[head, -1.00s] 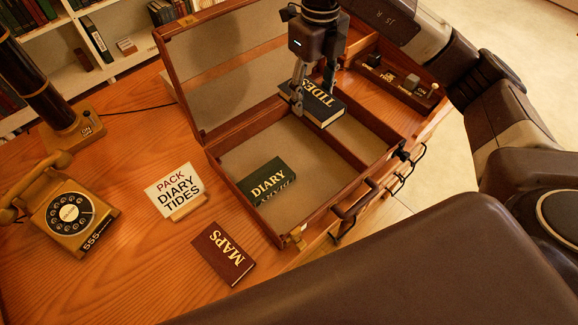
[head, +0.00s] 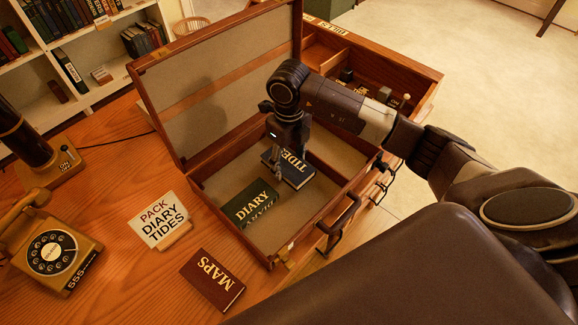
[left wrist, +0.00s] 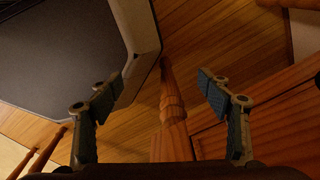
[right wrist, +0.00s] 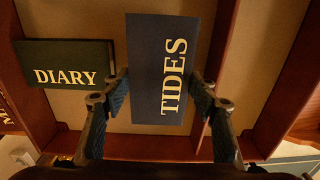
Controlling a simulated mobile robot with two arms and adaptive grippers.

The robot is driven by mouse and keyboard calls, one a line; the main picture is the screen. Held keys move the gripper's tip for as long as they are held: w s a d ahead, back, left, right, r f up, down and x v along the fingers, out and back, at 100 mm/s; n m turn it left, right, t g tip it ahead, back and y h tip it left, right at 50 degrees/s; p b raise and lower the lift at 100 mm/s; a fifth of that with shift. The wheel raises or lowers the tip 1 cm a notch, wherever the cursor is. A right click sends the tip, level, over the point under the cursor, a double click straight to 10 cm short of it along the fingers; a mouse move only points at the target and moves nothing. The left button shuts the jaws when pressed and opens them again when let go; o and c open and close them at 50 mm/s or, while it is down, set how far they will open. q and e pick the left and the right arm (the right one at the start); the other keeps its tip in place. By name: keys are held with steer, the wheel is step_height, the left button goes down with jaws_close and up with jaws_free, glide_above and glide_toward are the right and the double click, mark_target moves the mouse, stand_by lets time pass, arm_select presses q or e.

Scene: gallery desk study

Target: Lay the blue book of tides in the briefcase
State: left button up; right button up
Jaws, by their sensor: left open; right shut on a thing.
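The blue book of tides (head: 290,168), lettered TIDES, is gripped by my right gripper (head: 277,172) inside the outline of the open briefcase (head: 232,152). In the right wrist view the book (right wrist: 148,70) lies flat between the two fingers (right wrist: 160,98). I cannot tell whether it touches the briefcase floor. The dark green DIARY book (head: 249,205) lies in the briefcase, left of the tides book; it also shows in the right wrist view (right wrist: 65,64). My left gripper (left wrist: 160,90) is open and empty in the left wrist view, above a turned wooden leg.
The briefcase lid (head: 215,85) stands up behind.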

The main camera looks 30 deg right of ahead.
mark_target(289, 163)
step_height(289, 163, down, 3)
steer(key=shift+r, duration=0.1)
steer(key=shift+f, duration=0.3)
steer(key=o, duration=1.2)
steer(key=shift+o, duration=0.2)
steer(key=shift+r, duration=0.1)
steer(key=shift+r, duration=0.4)
step_height(289, 163, up, 11)
steer(key=shift+f+b, duration=0.15)
steer(key=shift+b, duration=0.9)
steer(key=shift+r, duration=0.45)
